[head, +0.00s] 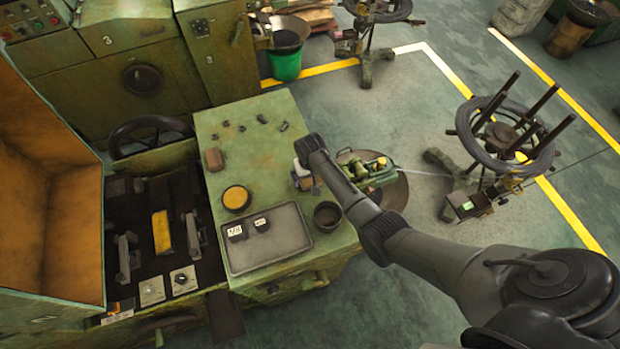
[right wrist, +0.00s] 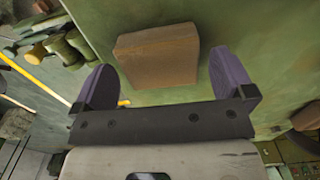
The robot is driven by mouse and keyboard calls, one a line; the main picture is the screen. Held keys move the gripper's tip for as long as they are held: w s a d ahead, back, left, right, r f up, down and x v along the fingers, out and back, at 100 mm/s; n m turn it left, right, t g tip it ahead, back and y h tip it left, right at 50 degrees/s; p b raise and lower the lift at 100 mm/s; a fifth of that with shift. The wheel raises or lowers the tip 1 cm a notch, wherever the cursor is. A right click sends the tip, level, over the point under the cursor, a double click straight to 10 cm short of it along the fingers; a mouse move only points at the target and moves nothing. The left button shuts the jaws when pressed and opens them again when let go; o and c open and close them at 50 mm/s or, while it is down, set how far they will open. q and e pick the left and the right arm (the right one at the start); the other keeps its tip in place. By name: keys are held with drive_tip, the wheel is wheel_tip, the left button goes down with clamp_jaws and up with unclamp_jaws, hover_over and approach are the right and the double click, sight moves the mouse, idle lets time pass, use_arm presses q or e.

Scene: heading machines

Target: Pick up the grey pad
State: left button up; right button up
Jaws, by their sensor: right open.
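A brown, block-shaped pad (right wrist: 157,56) lies on a green tabletop in the right wrist view, framed between the two purple fingers of my right gripper (right wrist: 160,62). The fingers stand apart with nothing clamped, and I cannot tell how far above it they are. In the head view a small brown block (head: 214,159) lies on the left side of the green table (head: 205,125); it looks like the same thing. My right gripper (head: 302,178) is over the table's right edge there, partly hidden by its wrist. No pad looks clearly grey. My left gripper is out of view.
A round tin with a yellow top (head: 236,198), a grey tray (head: 285,257) holding two small labelled blocks, and a dark cup (head: 327,215) stand on the table. Small dark parts (head: 262,119) lie at its back. The middle of the table is bare.

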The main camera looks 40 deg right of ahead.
drive_tip(key=shift+f, duration=0.75)
drive_tip(key=c, duration=0.9)
drive_tip(key=shift+r, duration=0.1)
drive_tip(key=shift+r, duration=0.5)
wheel_tip(320, 180, up, 3)
drive_tip(key=shift+f, duration=0.1)
drive_tip(key=s+d+r, duration=0.5)
drive_tip(key=s+r, duration=0.2)
drive_tip(key=s, duration=0.3)
drive_tip(key=shift+s+d, duration=0.2)
